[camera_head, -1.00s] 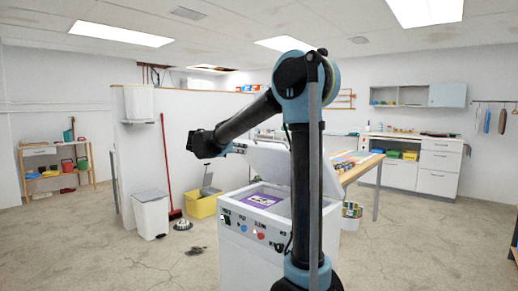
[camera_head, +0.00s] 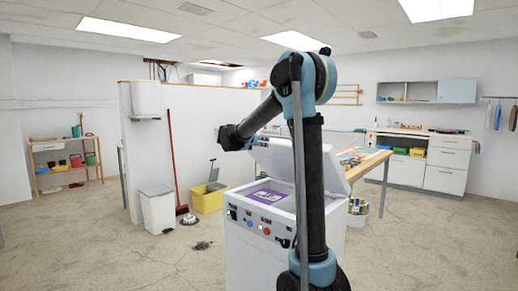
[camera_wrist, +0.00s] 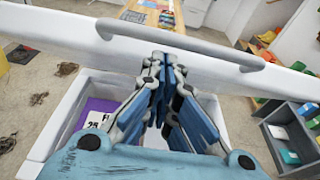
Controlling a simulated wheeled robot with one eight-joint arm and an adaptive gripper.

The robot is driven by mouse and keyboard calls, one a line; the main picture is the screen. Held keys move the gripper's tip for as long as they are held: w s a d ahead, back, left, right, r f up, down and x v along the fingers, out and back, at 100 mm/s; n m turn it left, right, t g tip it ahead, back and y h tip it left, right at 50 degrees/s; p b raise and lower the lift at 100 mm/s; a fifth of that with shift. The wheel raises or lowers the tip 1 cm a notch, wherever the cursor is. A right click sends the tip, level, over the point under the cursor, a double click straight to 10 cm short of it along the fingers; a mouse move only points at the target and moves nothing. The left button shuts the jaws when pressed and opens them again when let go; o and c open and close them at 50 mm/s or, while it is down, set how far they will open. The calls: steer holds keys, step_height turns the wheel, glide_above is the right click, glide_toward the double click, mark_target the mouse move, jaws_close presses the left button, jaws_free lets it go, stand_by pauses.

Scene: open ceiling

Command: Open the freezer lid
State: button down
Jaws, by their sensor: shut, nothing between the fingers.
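The white freezer (camera_head: 255,232) stands in front of me, with a control panel on its front. Its lid (camera_head: 278,158) is raised and tilted up; my arm covers part of it. In the wrist view the lid (camera_wrist: 70,35) crosses the upper picture, with a grey bar handle (camera_wrist: 180,40) on it. My gripper (camera_wrist: 163,62) is shut and empty, with its fingertips close to the lid just below the handle in the picture. Whether they touch the lid cannot be told. A purple item (camera_head: 265,197) with white print lies in the freezer opening.
A white bin (camera_head: 158,210), a yellow bin (camera_head: 208,200) and a red broom (camera_head: 174,160) stand to the left. A wooden table (camera_head: 377,163) and a bucket (camera_head: 358,211) stand behind at right.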

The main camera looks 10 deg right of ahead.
steer(key=shift+w+d+r, duration=0.3)
steer(key=shift+d+r, duration=0.05)
steer(key=shift+r, duration=0.1)
